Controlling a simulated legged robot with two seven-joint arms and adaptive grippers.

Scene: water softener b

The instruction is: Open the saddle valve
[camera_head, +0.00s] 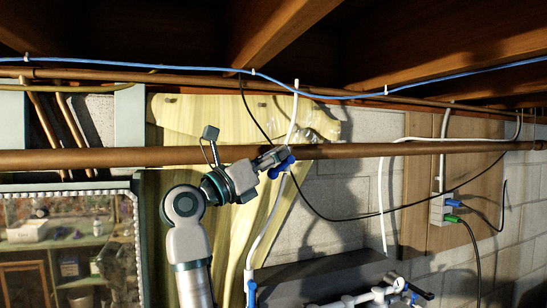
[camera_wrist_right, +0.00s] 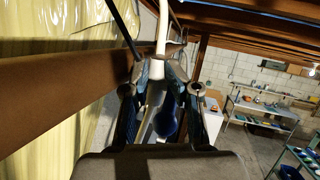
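The saddle valve, with a blue handle (camera_head: 281,167), sits on the long copper pipe (camera_head: 400,150), and a white tube (camera_head: 264,222) runs down from it. My right gripper (camera_head: 275,158) is at the valve, reaching it from the lower left. In the right wrist view, the blue handle (camera_wrist_right: 170,117) and white tube (camera_wrist_right: 162,35) show between the two fingers (camera_wrist_right: 164,75). A gap shows between the fingers. Whether they touch the handle is hard to see. The gripper hides part of the valve body. My left gripper is not in view.
A black cable (camera_head: 345,218) hangs in a loop just right of the gripper. Another blue-handled valve (camera_head: 250,288) is low down. A dark box (camera_head: 325,280) stands below. Wooden beams (camera_head: 290,25) and a blue cable (camera_head: 345,96) run overhead.

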